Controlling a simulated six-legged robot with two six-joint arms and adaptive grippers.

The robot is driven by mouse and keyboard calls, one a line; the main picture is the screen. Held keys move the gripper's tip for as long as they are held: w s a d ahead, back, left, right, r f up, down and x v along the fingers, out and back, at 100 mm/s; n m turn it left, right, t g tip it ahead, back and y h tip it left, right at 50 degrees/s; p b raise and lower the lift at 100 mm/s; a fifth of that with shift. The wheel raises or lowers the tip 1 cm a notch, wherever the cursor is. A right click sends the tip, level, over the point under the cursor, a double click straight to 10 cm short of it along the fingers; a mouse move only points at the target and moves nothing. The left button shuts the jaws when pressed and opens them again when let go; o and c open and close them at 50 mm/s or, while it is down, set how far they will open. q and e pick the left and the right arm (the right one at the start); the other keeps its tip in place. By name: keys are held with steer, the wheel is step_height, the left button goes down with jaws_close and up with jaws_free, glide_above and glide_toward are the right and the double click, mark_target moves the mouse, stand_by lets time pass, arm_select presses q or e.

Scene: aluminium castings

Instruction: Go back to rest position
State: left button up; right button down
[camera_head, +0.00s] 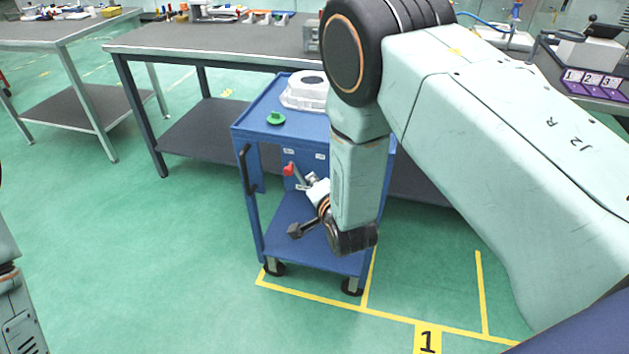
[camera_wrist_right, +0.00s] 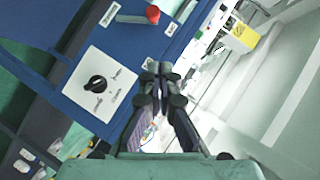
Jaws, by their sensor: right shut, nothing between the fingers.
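My right arm reaches down in front of the blue cart in the head view. My left gripper is out of view; only a part of my left arm shows at the left edge.
The blue cart (camera_head: 275,112) carries a grey casting (camera_head: 305,92) and a green part (camera_head: 275,118). A red knob (camera_head: 289,169) shows near my wrist. A black rotary switch (camera_wrist_right: 95,84) sits on a white plate. Workbenches (camera_head: 205,45) stand behind; the left floor is clear.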

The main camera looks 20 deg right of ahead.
steer(key=shift+d, duration=0.1)
steer(key=s+d+f+n+g, duration=0.1)
steer(key=s+f+n+g, duration=0.4)
steer(key=s, duration=0.5)
steer(key=s+d+f+n+g, duration=0.25)
steer(key=s+f+n, duration=0.35)
steer(key=s, duration=0.4)
steer(key=s+f+g, duration=0.1)
steer(key=s+g, duration=0.2)
steer(key=s, duration=0.7)
steer(key=s+f+n+g, duration=0.1)
steer(key=s+g, duration=0.2)
steer(key=s, duration=0.8)
steer(key=shift+s+d+f+g, duration=0.15)
steer(key=shift+s+f+g, duration=0.1)
steer(key=shift+g, duration=0.1)
